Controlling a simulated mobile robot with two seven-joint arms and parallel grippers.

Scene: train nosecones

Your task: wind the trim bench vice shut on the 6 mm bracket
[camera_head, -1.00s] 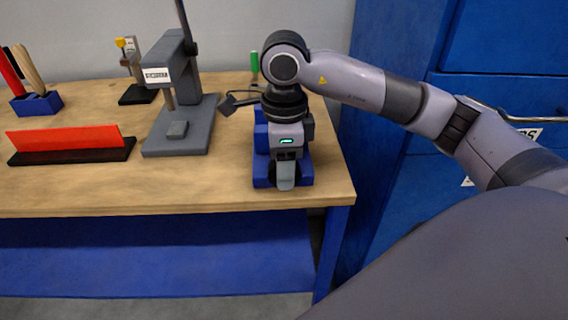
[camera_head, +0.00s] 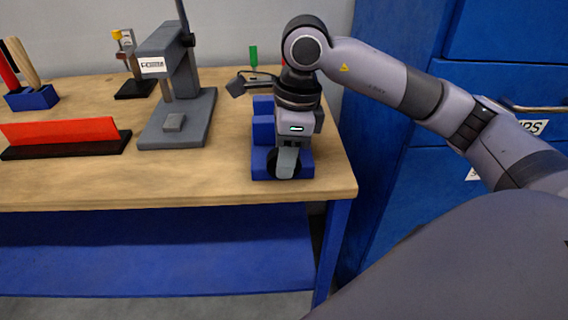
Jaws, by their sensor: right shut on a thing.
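The blue bench vice (camera_head: 262,132) stands near the right end of the wooden bench. My right gripper (camera_head: 287,162) points down at the near side of the vice, its fingers shut on a dark round part that looks like the vice's handle (camera_head: 301,164). The gripper and wrist cover much of the vice, so I cannot tell how far apart its jaws are. The 6 mm bracket is not visible. My left gripper is not in view.
A grey press (camera_head: 207,112) stands left of the vice. Behind are a dark lamp-like item (camera_head: 237,87) and a green-handled tool (camera_head: 253,55). A red strip on a black base (camera_head: 62,131) lies at left. Blue cabinets (camera_head: 400,200) flank the bench at right. The front bench top is mostly clear.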

